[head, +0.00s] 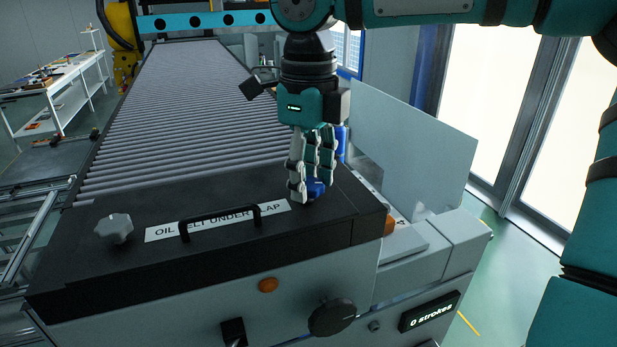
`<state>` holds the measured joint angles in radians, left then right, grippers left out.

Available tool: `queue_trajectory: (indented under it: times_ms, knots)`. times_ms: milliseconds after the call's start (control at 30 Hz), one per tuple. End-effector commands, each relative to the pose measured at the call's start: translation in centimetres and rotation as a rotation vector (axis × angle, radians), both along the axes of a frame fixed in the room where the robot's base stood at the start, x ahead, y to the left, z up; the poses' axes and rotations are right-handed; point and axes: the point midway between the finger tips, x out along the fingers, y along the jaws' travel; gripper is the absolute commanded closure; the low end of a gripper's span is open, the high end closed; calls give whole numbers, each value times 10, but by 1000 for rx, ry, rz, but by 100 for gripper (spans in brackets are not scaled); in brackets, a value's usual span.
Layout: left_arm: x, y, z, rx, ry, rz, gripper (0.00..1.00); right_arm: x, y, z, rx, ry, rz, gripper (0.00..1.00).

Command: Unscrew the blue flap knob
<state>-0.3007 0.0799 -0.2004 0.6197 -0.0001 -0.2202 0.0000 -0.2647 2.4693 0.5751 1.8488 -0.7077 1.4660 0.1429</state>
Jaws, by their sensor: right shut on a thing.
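The blue flap knob (316,187) sits at the right part of the black flap (180,256) in the head view. My right gripper (312,188) comes down from above and is shut on the blue knob, its fingers covering much of it. Whether the knob's thread is engaged cannot be seen. The flap lies closed, with a white label reading "OIL BELT UNDER FLAP" (166,233) partly covered by a black handle (220,217). My left gripper is not in view.
A grey star knob (115,228) stands on the flap's left. A roller conveyor (180,95) runs behind it. A black round knob (332,316) and a display reading "0 strokes" (430,312) are on the front. A clear upright panel (415,135) stands right of the gripper.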

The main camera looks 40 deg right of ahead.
Motion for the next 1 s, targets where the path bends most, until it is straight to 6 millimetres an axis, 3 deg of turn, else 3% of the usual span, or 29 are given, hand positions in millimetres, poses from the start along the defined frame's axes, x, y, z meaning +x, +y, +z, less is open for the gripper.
queue_trajectory:
  times_ms: [1000]
  knots:
    - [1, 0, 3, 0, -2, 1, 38, 0, 0, 0, -1, 1, 967, 93]
